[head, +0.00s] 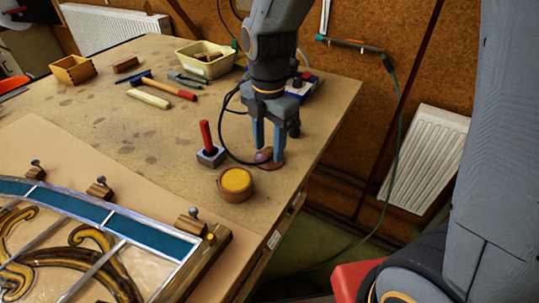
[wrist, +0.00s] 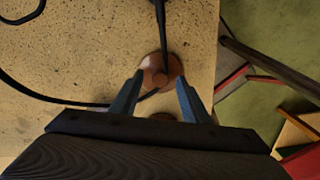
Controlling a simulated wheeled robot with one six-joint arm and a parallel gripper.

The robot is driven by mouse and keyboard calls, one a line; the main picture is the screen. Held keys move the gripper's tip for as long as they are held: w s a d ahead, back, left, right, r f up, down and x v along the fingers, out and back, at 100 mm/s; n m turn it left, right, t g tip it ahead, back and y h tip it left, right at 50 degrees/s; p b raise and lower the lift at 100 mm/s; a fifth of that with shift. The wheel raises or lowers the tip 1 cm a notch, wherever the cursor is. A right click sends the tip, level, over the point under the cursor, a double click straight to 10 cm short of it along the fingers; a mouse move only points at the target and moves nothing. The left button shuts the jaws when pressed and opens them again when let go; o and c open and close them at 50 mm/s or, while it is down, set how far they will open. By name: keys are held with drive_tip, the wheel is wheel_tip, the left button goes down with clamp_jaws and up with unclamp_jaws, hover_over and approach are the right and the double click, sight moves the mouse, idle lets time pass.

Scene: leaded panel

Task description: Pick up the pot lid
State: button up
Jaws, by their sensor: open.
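The pot lid (head: 265,154) looks like a small round copper-brown disc lying on the bench near its right edge. It also shows in the wrist view (wrist: 154,64), partly crossed by a dark cable. My gripper (head: 267,157) points down at the lid, open, with one blue finger on either side in the wrist view (wrist: 160,80). I cannot tell whether the fingers touch the lid. A round brown pot (head: 235,194) with a yellow filling stands close by, nearer the camera.
A black cable (head: 222,139) loops beside my gripper. A red-handled tool in a grey block (head: 211,157) stands left of it. The leaded panel (head: 140,245) lies at front left. A hammer (head: 170,88) and a cream bin (head: 190,68) are farther back. The bench edge is close on the right.

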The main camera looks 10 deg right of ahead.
drive_tip(key=shift+c, duration=0.3)
clamp_jaws()
